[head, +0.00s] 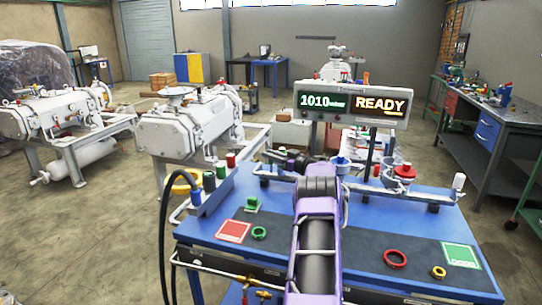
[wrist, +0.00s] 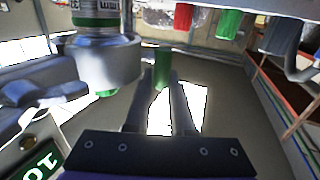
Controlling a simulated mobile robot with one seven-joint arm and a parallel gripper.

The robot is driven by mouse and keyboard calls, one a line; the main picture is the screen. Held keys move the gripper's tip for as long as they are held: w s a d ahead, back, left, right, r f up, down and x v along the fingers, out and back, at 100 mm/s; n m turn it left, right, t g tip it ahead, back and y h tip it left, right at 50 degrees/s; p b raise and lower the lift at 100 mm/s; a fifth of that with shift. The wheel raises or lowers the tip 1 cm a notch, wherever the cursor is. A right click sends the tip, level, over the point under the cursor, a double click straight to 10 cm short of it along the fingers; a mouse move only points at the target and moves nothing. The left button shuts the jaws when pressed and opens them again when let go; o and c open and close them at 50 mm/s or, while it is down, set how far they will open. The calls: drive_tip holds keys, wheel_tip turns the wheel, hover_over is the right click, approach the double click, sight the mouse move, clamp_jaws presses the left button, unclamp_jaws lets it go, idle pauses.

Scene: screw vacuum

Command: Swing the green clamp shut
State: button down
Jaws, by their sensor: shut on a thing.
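My gripper (wrist: 161,82) is shut on a green cylindrical grip, which I take to be the handle of the green clamp (wrist: 162,62). The grip stands between the two fingertips. The rest of the clamp is not clearly visible. In the head view my gripper (head: 272,155) reaches left over the back of the blue bench, beyond my purple arm. It is small and dark there, and the clamp cannot be made out.
A grey metal fitting (wrist: 105,62) is close on the left in the wrist view. Red (head: 230,160) and green (head: 209,182) capped parts stand at the blue bench's (head: 270,185) left edge. A display (head: 353,103) reads 1010 mbar, READY. Red valve (head: 404,171) is at right.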

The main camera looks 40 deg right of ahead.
drive_tip(key=shift+r, duration=0.1)
drive_tip(key=c, duration=0.8)
unclamp_jaws()
drive_tip(key=shift+o, duration=0.2)
drive_tip(key=v, duration=1.7)
drive_tip(key=shift+s+p, duration=0.25)
drive_tip(key=shift+p, duration=0.1)
